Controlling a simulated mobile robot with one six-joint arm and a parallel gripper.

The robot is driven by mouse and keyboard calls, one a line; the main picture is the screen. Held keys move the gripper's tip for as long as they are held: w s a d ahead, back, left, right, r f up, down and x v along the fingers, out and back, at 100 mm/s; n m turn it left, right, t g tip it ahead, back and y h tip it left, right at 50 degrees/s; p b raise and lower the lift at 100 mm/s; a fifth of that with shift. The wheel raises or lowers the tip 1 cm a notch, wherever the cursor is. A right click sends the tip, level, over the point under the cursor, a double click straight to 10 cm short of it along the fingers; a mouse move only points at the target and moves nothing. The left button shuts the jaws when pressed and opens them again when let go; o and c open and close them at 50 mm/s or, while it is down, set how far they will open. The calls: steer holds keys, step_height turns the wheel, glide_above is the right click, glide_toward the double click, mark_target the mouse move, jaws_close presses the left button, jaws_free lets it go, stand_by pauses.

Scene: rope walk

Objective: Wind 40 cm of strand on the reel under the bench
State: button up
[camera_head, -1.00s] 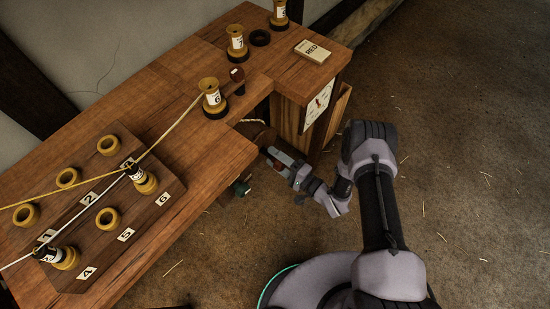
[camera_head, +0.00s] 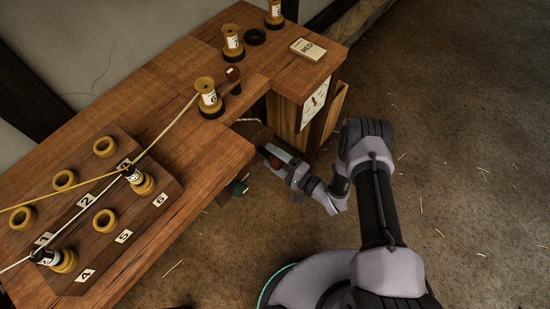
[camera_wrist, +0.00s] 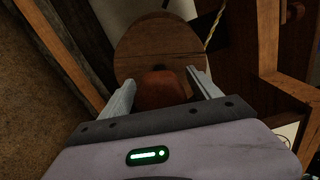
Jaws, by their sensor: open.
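The reel under the bench shows in the wrist view as a round wooden disc (camera_wrist: 137,48) with a reddish-brown knob (camera_wrist: 163,86) low on its face. My gripper (camera_wrist: 161,79) is open, with one finger on each side of the knob. I cannot tell whether the fingers touch it. A pale twisted strand (camera_wrist: 214,28) hangs just right of the disc. In the head view my gripper (camera_head: 268,153) is low beside the bench's inner corner, and the bench top hides most of the reel. A short piece of strand (camera_head: 247,120) shows there.
The bench (camera_head: 215,165) carries spools, several yellow rings and numbered labels, with strands stretched across. A cabinet with a white dial (camera_head: 314,103) stands close right of my gripper, with a "RED" block (camera_head: 309,49) on top. The floor (camera_head: 460,160) to the right is clear apart from straw bits.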

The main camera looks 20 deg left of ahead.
steer(key=shift+d, duration=0.1)
steer(key=p+v, duration=0.4)
steer(key=v, duration=1.3)
steer(key=shift+s+d, duration=0.1)
steer(key=shift+s, duration=0.05)
